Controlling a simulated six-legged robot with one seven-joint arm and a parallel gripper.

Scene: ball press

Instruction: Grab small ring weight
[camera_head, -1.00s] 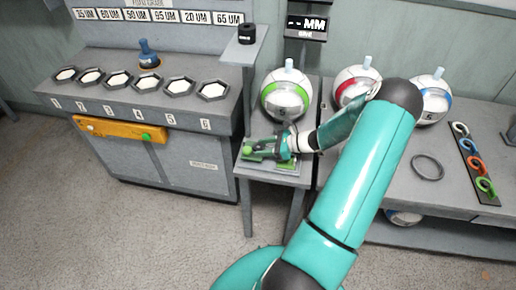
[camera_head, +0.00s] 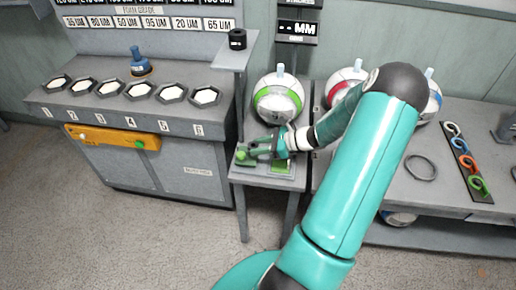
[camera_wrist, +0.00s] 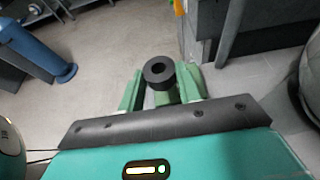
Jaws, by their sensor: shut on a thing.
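A small black ring weight (camera_wrist: 158,71) sits between the two green fingers of my gripper (camera_wrist: 160,90) in the wrist view. Its hole faces the camera. My gripper (camera_head: 255,151) is shut on it, low over a small grey platform (camera_head: 268,184) in the head view, where the ring itself is hard to make out. A green knob (camera_head: 242,157) is right by the fingertips. Another black ring-shaped piece (camera_head: 237,39) stands on a tall narrow stand, above and behind the gripper.
A ball with a green band (camera_head: 278,98) is just behind my gripper; a red-banded ball (camera_head: 345,84) is to its right. Coloured hooks lie on a dark strip (camera_head: 463,155) on the right bench. A yellow panel (camera_head: 112,137) fronts the left cabinet. Floor is clear at front left.

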